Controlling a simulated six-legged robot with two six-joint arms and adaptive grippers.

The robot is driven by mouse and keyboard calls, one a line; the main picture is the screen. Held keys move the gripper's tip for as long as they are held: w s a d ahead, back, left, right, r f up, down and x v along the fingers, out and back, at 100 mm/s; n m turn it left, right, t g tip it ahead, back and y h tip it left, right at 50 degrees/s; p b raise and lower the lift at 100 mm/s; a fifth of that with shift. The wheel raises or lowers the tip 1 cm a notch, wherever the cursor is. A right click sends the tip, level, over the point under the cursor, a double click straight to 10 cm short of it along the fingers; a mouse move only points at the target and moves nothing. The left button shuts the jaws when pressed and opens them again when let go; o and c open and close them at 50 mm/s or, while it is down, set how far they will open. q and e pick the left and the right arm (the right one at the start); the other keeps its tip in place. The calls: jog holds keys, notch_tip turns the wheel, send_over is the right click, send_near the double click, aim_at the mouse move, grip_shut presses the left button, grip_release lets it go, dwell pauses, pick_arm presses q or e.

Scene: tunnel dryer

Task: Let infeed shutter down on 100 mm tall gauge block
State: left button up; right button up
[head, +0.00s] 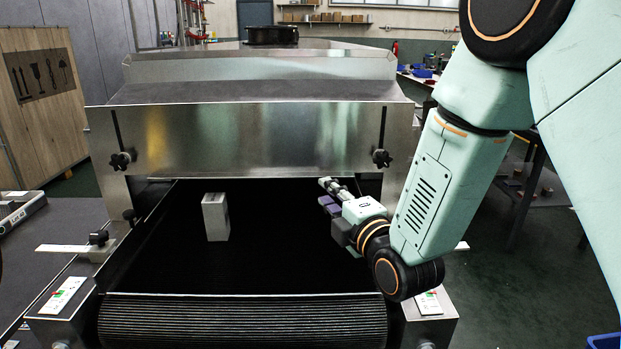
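The gauge block (215,217) is a pale grey upright block standing on the black belt (270,255), left of centre, in front of the infeed opening. The infeed shutter (245,138) is a wide steel plate above the opening, with its lower edge clear above the belt. A black star knob sits at the lower end of a slot on its left (120,160) and right (382,158). My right gripper (327,193) is at the right of the opening, below the right knob and apart from the block. Its fingers look parted, with nothing seen between them. My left gripper is out of view.
Steel side walls flank the belt, with a ribbed roller (243,321) in front. A bracket with a small black knob (98,238) stands on the left rail. A wooden crate (42,100) is at far left. The belt around the block is clear.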

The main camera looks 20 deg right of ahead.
aim_at(313, 177)
jog(key=w, duration=0.3)
jog(key=w+b, duration=0.1)
jog(key=w, duration=0.2)
jog(key=shift+w+a+r, duration=0.1)
jog(key=shift+w+a, duration=0.1)
jog(key=shift+w, duration=0.2)
jog(key=shift+w+a, duration=0.1)
jog(key=shift+w, duration=0.1)
jog(key=shift+c, duration=0.5)
jog(key=shift+s, duration=0.1)
grip_shut()
